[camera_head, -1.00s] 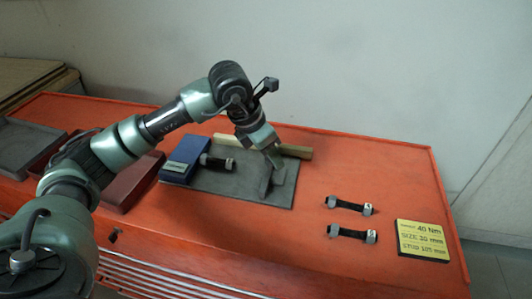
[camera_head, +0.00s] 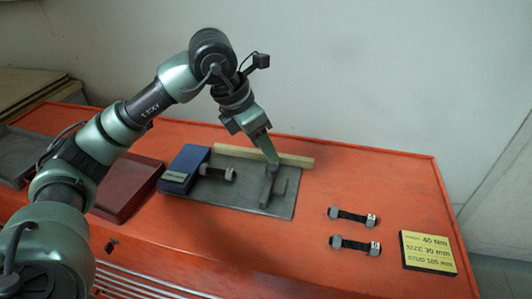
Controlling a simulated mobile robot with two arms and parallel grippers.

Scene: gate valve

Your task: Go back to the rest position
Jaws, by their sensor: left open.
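My left gripper (camera_head: 268,150) hangs fingers-down above the grey mat (camera_head: 228,190) on the orange bench. It is open, and I see nothing held in it. Just below its fingertips a dark grey metal part (camera_head: 270,184) sits on the mat; I cannot tell from this angle how wide the gap between them is. A black stud with grey nuts (camera_head: 216,173) lies at the mat's left side, against a blue box (camera_head: 185,168). My right gripper does not show.
Two more studs with nuts, an upper one (camera_head: 351,216) and a lower one (camera_head: 353,245), lie right of the mat. A yellow label plate (camera_head: 428,252) is at the right. A wooden bar (camera_head: 297,160) lies behind the mat. A dark red tray (camera_head: 125,190) is at left.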

